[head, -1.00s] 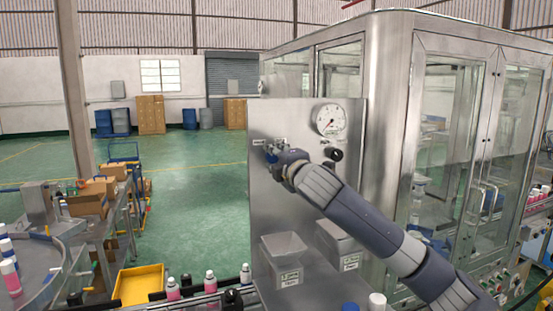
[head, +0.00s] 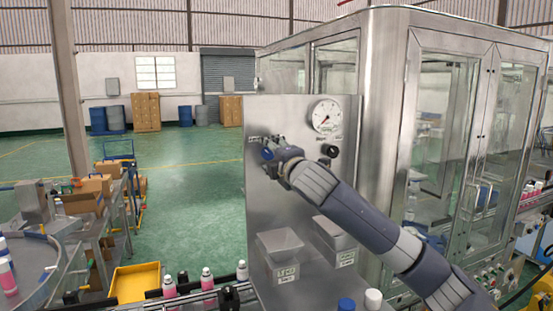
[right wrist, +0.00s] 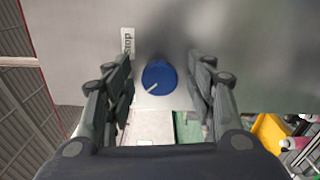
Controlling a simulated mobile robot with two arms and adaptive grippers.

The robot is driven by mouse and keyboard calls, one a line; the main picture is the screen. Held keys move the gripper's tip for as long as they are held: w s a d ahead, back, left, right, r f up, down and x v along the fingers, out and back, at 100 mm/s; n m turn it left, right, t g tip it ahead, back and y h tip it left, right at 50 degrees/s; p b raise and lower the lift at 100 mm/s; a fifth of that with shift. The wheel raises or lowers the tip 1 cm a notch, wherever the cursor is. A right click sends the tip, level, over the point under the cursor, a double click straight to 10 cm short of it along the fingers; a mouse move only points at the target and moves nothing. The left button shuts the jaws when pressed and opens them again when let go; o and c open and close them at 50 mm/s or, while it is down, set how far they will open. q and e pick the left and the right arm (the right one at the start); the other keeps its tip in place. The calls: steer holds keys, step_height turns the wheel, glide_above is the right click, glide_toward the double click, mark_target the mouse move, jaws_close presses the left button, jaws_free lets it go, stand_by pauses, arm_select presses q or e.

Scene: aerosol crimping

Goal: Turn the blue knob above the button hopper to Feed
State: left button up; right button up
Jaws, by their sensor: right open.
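The blue knob (right wrist: 158,77) shows in the right wrist view on the grey metal panel (right wrist: 75,60). A white line on the knob points to the picture's left and slightly down. A white label (right wrist: 128,42) reading "Stop" is up and left of it. My right gripper (right wrist: 160,95) is open, with one finger on each side of the knob and visible gaps to both. In the head view, my right gripper (head: 268,152) is at the panel's upper left and largely hides the knob. A steel hopper (head: 281,244) with a white label is lower on the panel. My left gripper is not in view.
A round gauge (head: 326,116) and a black knob (head: 330,150) are right of my gripper. A second hopper (head: 334,232) is beside the first. A glass-door machine (head: 440,140) stands to the right. Pink bottles with white caps (head: 207,279) line the conveyor below.

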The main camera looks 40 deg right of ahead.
steer(key=v, duration=1.2)
stand_by(0.4)
